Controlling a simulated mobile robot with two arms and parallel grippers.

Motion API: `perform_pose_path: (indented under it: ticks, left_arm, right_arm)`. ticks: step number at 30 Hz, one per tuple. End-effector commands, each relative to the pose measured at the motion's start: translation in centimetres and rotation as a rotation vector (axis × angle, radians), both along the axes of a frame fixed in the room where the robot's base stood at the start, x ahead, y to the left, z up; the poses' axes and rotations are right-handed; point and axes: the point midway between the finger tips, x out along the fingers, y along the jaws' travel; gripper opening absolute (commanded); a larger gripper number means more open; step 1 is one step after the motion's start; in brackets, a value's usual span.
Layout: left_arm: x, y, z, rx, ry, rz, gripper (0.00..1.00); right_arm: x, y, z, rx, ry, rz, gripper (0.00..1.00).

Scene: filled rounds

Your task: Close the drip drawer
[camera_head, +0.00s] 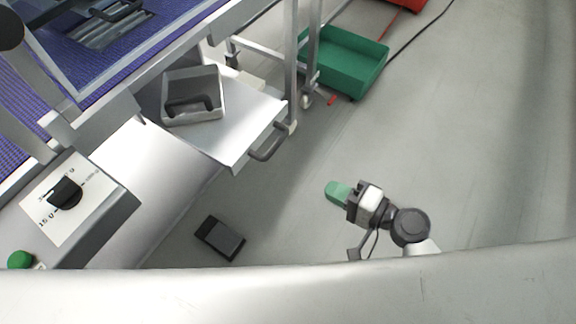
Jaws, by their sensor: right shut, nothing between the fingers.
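The drip drawer (240,120) is a flat silver drawer that sticks out from under the machine at the centre left. Its grey bar handle (268,143) is on the front face, toward the right. A grey open bin (207,119) is at the drawer's left side. My right gripper (338,192), with green fingertips, is shut and empty. It is apart from the drawer, to the right of and below the handle in the picture. My left gripper is not in view.
A green crate (352,68) is by the metal frame legs at the top. A dark pedal-like box (220,238) lies on the floor below the drawer. A control panel (88,205) with a black knob is at the left. Grey floor (470,130) is clear at the right.

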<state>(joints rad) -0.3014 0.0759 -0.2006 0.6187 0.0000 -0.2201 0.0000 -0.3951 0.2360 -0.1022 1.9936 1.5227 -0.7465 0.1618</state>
Motion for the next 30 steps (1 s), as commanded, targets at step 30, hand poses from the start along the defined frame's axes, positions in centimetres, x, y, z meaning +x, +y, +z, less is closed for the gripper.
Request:
perform_pose_path:
  ticks: [30]
  left_arm:
    - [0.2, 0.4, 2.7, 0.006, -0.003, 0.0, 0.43]
  right_arm:
    - [8.2, 11.2, 0.1, 0.018, -0.008, 0.008, 0.0]
